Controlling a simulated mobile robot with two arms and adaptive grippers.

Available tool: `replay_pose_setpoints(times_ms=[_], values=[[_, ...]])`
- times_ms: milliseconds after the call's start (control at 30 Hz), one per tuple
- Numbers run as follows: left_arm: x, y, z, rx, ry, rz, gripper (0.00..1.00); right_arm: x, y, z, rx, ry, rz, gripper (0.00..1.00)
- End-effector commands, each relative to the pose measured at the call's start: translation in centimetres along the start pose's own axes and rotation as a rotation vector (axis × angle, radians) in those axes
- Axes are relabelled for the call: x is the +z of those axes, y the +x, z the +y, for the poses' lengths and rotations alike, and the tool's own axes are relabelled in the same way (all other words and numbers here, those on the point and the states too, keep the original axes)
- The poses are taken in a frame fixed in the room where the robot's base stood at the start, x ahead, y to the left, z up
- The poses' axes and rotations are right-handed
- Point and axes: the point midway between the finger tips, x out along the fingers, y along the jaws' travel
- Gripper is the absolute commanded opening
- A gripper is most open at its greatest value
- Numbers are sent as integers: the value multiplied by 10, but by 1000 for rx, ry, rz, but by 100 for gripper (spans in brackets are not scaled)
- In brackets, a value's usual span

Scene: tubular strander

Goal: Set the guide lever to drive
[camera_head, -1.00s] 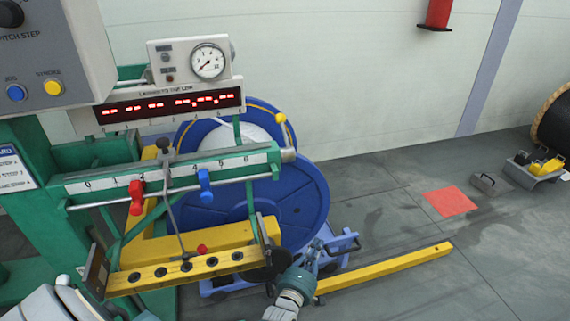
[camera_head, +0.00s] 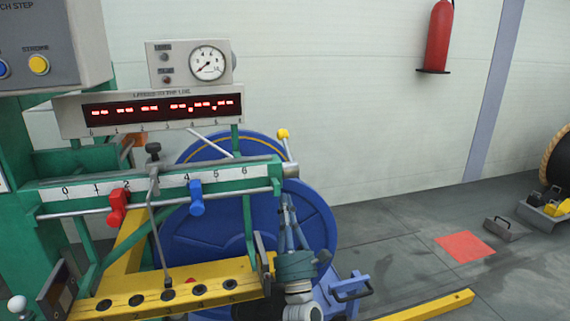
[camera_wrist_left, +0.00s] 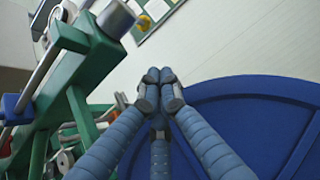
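The yellow-knobbed lever (camera_head: 283,134) stands at the right end of the green graduated rail (camera_head: 220,178), its knob up and leaning slightly left. I take it for the guide lever; no drive marking is readable. My left gripper (camera_head: 287,199) points upward just below the rail's end, in front of the blue reel, apart from the knob. In the left wrist view, its fingertips (camera_wrist_left: 159,76) meet with nothing visible between them. My right gripper is not in view.
A red clamp (camera_head: 118,206) and a blue clamp (camera_head: 196,198) sit on the rod below the rail. The yellow holed bar (camera_head: 132,300) lies lower. The large blue reel (camera_head: 205,240) stands behind. Open floor with a red patch (camera_head: 465,247) lies right.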

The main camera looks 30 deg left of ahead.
Motion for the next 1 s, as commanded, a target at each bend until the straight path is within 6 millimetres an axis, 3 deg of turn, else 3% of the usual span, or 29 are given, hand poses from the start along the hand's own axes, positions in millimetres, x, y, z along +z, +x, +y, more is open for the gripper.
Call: replay_pose_setpoints(times_ms=[267,733,833,1000], values=[[0,12,0,0,3,-1,0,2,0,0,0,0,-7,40],[4,104,-1,-1,1,0,0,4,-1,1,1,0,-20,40],[18,105,-1,-2,0,2,0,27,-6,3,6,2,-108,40],[34,108,-1,-3,2,1,0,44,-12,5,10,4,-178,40]])
